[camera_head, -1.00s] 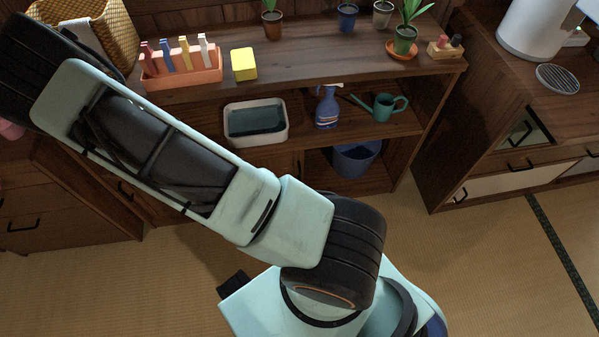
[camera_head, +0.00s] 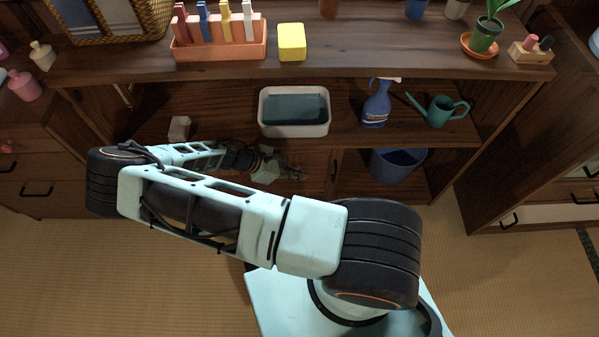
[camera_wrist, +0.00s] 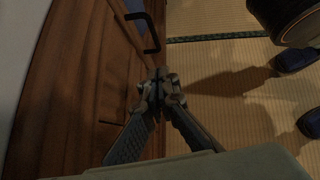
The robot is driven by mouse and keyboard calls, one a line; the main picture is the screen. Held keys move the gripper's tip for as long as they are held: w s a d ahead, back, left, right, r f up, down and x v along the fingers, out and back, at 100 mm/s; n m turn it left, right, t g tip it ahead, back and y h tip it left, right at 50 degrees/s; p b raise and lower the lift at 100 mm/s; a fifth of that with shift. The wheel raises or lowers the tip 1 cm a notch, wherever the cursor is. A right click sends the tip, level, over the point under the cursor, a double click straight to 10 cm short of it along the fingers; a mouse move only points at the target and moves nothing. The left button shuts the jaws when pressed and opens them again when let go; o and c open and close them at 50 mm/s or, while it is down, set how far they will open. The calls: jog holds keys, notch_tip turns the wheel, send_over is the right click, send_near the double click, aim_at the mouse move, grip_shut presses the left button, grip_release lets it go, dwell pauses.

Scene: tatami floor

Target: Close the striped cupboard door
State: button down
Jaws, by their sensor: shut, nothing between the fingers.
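My gripper (camera_head: 297,172) is shut and empty, low in front of the wooden shelf unit. A brown wood-grained door panel (camera_head: 318,162) shows behind it in the head view, largely hidden by my arm. In the wrist view my gripper (camera_wrist: 159,84) has its closed fingertips close beside a wooden front (camera_wrist: 75,75) with grain lines. Whether they touch it I cannot tell. A dark bar handle (camera_wrist: 151,35) stands out from this front, just beyond the fingertips. How far the door stands open I cannot tell.
The shelf unit holds a grey basin (camera_head: 294,111), a spray bottle (camera_head: 376,104), a teal watering can (camera_head: 439,110) and a blue bucket (camera_head: 397,164). A clothespin box (camera_head: 218,40) and a yellow block (camera_head: 291,41) stand on top. Tatami floor (camera_wrist: 215,70) right of the front is mostly clear.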

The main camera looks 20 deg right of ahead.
jog(key=s+d+f+b, duration=0.1)
jog(key=d+f, duration=0.3)
jog(key=d, duration=0.4)
jog(key=shift+d+b, duration=0.15)
jog(key=shift+b, duration=0.3)
jog(key=shift+s+f, duration=0.1)
